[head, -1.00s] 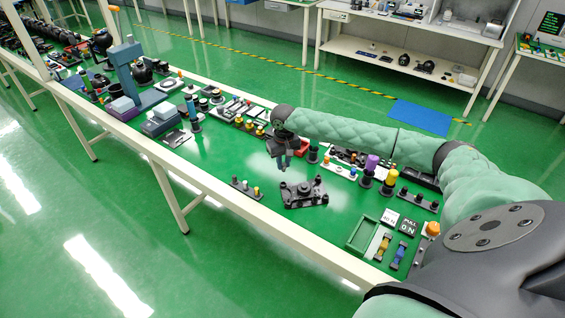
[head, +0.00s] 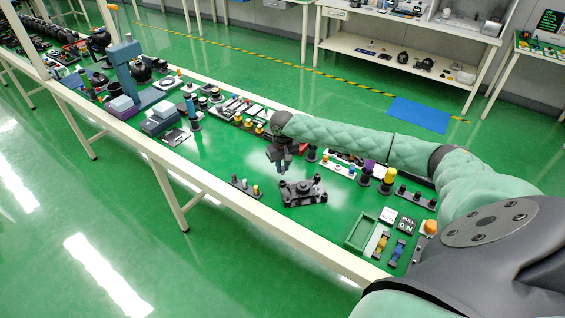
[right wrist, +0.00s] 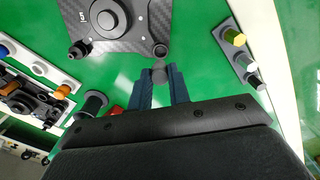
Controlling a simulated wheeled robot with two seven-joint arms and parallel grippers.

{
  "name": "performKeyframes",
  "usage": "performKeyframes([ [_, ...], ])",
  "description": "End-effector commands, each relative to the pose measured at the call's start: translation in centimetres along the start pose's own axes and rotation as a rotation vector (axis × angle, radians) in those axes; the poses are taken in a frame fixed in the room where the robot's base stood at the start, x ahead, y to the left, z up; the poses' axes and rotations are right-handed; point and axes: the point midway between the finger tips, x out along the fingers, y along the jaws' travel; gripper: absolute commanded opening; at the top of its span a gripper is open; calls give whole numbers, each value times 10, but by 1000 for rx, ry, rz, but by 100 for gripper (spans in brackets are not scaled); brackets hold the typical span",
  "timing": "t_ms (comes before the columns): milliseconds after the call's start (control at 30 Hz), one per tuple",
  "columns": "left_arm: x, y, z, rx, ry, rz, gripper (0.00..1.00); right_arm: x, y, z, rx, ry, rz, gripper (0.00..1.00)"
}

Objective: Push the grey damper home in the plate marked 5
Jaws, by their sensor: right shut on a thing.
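The dark plate marked 5 (right wrist: 135,38) lies on the green table, with a large round boss in its middle. It also shows in the head view (head: 303,190). My right gripper (right wrist: 159,82) has its blue fingers shut on the small grey damper (right wrist: 159,71), which shows at the fingertips. The damper is close to the plate's near corner, by a round mount (right wrist: 160,51). I cannot tell whether the damper touches the plate. In the head view my right gripper (head: 281,170) hangs just above the plate's back left side. My left gripper is out of view.
A small block with coloured pegs (head: 246,186) stands left of the plate. Dark and coloured knobs (head: 388,180) and a green tray (head: 362,232) stand to the right. Bare green table lies between the plate and the front edge.

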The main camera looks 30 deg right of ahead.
Motion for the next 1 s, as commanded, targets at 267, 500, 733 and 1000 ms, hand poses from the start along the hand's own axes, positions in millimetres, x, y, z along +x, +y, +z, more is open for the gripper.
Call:
performKeyframes([
  [267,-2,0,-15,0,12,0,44,23,-1,0,-1,-2,-1,0],
  [500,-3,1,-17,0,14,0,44,31,0,0,-1,0,-1,0],
  [733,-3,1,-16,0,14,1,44,32,0,0,-1,0,0,0],
  [1000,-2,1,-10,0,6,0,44,31,0,0,-1,0,0,0],
])
